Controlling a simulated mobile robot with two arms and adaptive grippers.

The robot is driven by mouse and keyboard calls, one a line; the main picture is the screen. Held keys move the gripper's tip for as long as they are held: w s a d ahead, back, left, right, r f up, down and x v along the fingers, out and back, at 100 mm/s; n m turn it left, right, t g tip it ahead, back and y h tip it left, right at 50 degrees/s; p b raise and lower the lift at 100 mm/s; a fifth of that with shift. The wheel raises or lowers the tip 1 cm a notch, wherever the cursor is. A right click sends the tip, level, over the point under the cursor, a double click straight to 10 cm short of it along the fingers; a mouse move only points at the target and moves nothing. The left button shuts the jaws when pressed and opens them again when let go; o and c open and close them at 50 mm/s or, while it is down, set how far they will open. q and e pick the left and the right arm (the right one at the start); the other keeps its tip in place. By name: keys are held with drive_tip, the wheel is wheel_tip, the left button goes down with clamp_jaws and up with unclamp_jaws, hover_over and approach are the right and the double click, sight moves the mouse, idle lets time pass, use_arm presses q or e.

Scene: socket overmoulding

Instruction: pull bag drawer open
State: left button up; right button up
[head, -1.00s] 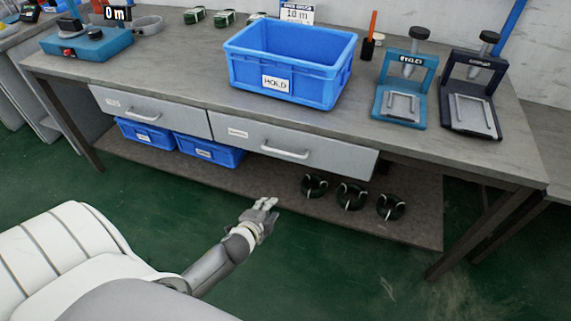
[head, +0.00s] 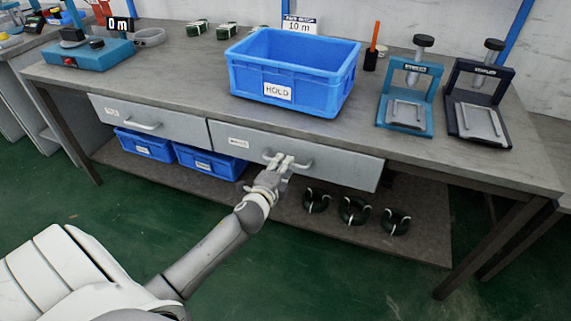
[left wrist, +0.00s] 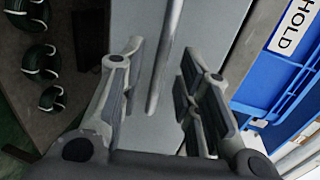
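Two grey drawers hang under the workbench top, the left drawer (head: 170,118) and the right drawer (head: 335,160). Both look shut; their small labels are too blurred to read surely. My left gripper (head: 280,160) is at the right drawer's bar handle (head: 306,166), its fingers hiding part of it. In the left wrist view, the left gripper (left wrist: 162,55) is open, with the handle bar (left wrist: 167,50) running between its spread fingers in front of the drawer face (left wrist: 212,30). Contact with the bar cannot be told. My right gripper is not in view.
A blue HOLD crate (head: 290,110) stands on the workbench top (head: 190,70) above the right drawer. Two teal and dark presses (head: 405,115) stand to its right. Blue bins (head: 210,163) and dark cable coils (head: 354,210) are on the lower shelf (head: 420,240). The green floor in front is clear.

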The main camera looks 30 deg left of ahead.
use_arm(q)
drive_tip(key=shift+x, duration=1.45)
clamp_jaws()
